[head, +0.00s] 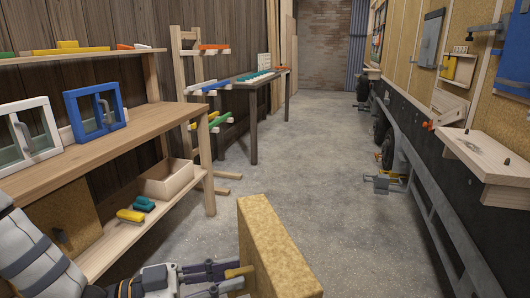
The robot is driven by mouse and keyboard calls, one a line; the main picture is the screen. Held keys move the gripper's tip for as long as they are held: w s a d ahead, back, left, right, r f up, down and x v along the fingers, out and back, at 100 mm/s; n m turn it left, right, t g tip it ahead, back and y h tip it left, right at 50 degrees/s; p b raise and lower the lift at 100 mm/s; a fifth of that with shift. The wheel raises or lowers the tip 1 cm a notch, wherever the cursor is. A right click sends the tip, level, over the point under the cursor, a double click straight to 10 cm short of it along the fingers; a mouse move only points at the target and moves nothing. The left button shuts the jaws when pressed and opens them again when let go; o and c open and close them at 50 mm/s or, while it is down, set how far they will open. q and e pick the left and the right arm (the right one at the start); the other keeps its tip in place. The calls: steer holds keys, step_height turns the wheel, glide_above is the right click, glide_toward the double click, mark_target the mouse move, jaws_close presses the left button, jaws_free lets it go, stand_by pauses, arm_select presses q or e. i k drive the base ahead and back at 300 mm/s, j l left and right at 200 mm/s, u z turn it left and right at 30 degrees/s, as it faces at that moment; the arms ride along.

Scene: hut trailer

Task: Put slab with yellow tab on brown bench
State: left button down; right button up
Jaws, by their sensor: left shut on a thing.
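A thick tan slab (277,250) stands on edge at the bottom middle, off the floor. A short mustard-yellow tab (240,271) sticks out of its left face. My left gripper (238,279) comes in from the lower left and is shut on this tab. A light brown wooden bench (165,120) with a lower shelf stands along the left wall. Farther back is a darker brown bench (255,84) with dark legs. The slab is apart from both benches. My right gripper is out of view.
White and blue framed panes (95,110) stand on the near bench. An open wooden box (167,180) and small coloured blocks are on its shelf. A wooden rack (185,80) with pegs stands between the benches. The trailer (400,110) lines the right; the concrete aisle (310,135) is clear.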

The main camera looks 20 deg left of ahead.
mark_target(168, 114)
steer(key=i+u, duration=0.25)
steer(key=i, duration=0.2)
steer(key=i+u, duration=0.25)
steer(key=i, duration=0.2)
steer(key=i+l+u, duration=0.25)
steer(key=i, duration=0.2)
steer(key=i+l+u, duration=0.1)
steer(key=i+u, duration=0.15)
steer(key=i, duration=0.2)
steer(key=i+l+u, duration=0.25)
steer(key=u, duration=0.15)
steer(key=i+l+u, duration=0.6)
steer(key=l+u, duration=0.2)
